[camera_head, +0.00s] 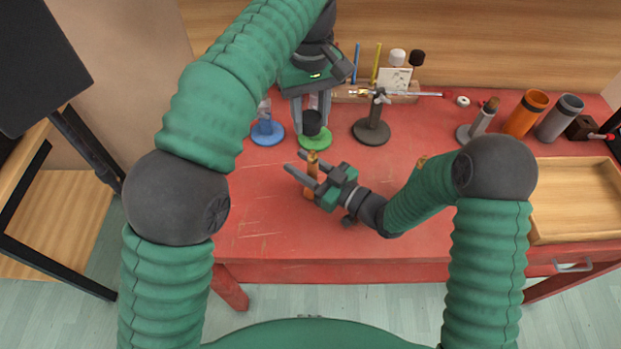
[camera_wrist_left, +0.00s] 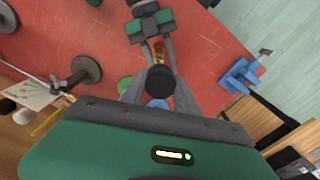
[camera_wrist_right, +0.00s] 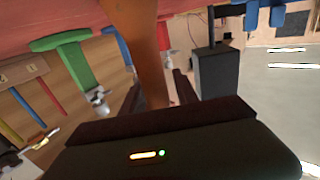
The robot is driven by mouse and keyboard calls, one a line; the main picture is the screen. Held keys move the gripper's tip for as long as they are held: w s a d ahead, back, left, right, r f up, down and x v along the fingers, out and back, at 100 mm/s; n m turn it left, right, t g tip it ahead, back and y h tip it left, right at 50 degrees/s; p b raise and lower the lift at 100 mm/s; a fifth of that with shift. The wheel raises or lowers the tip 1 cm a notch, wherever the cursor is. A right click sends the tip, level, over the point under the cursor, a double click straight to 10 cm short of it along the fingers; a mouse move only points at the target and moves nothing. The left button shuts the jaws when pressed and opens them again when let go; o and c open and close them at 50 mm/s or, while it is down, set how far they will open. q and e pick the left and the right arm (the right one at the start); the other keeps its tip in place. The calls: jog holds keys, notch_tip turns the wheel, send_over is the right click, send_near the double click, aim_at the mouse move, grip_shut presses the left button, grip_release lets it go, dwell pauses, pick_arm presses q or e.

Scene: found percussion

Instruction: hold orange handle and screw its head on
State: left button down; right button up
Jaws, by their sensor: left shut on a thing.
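My left gripper (camera_head: 312,110) is shut on a black round head (camera_head: 311,123). The head also shows between the fingers in the left wrist view (camera_wrist_left: 160,80). In the head view it appears over or near a green disc base (camera_head: 315,139); the height gap is hard to tell. The handle fills the middle of the right wrist view (camera_wrist_right: 145,50), with a gap toward the right finger.
A blue stand (camera_head: 267,132) and a dark stand (camera_head: 371,132) flank the green base. A wooden rack (camera_head: 350,94) with tools is behind. Orange (camera_head: 525,113) and grey (camera_head: 559,117) cups and a wooden tray (camera_head: 575,205) are at the right. The front-left table is clear.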

jog(key=shift+d, duration=0.4)
grip_shut()
jog(key=shift+a, duration=0.15)
dwell(0.5)
